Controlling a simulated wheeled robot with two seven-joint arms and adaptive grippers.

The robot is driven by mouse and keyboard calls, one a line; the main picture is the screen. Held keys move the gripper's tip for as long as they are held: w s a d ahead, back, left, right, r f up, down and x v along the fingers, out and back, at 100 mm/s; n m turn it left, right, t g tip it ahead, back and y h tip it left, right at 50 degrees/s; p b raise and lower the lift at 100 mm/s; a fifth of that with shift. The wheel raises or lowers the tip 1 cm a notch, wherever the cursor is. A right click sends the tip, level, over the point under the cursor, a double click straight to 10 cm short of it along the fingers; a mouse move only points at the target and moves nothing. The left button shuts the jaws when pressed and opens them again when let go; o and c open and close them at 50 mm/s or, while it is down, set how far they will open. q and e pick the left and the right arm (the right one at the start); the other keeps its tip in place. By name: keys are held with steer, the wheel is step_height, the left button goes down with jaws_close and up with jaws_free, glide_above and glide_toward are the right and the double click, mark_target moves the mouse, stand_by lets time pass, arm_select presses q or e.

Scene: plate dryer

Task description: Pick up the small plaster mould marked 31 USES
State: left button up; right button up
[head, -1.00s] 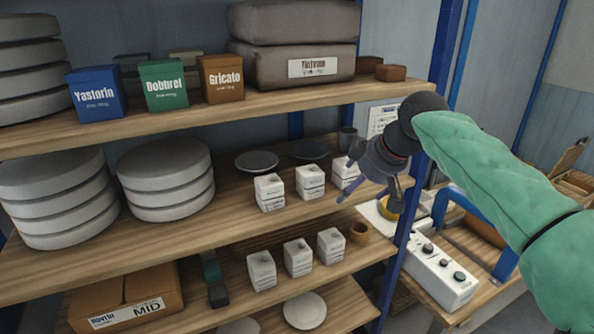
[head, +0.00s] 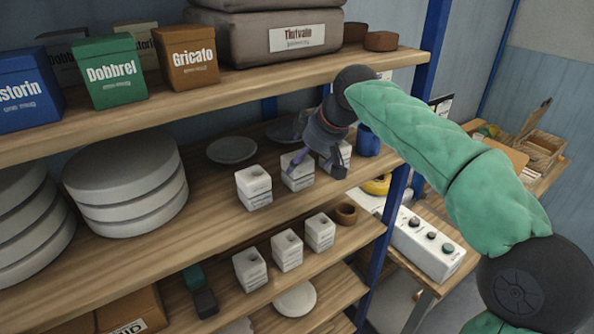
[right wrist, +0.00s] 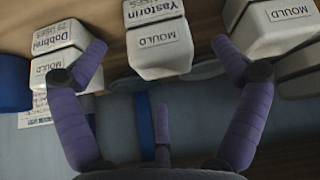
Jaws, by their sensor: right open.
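Small white plaster moulds stand in a row on the middle shelf: a left one (head: 254,188), a middle one (head: 297,180) and a right one (head: 344,153) partly behind my right gripper (head: 319,162). In the right wrist view the gripper (right wrist: 160,55) is open and empty. Its purple fingers spread to either side of a mould marked Yastorin (right wrist: 158,40). A mould marked Dobbrel (right wrist: 65,55) is by the left finger, and another mould (right wrist: 275,28) is by the right finger. I cannot read 31 USES on any mould. My left gripper is out of view.
More small moulds (head: 287,250) and a brown ring-shaped pot (head: 345,213) stand on the shelf below. Large round moulds (head: 125,185) fill the left. The upper shelf board (head: 240,97) and a blue post (head: 397,190) bound the space. A dark plate (head: 232,150) lies behind.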

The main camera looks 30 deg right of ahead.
steer(key=x, duration=0.3)
steer(key=shift+w+a+f, duration=0.15)
steer(key=shift+w, duration=0.1)
steer(key=c, duration=1.4)
steer(key=shift+r, duration=0.25)
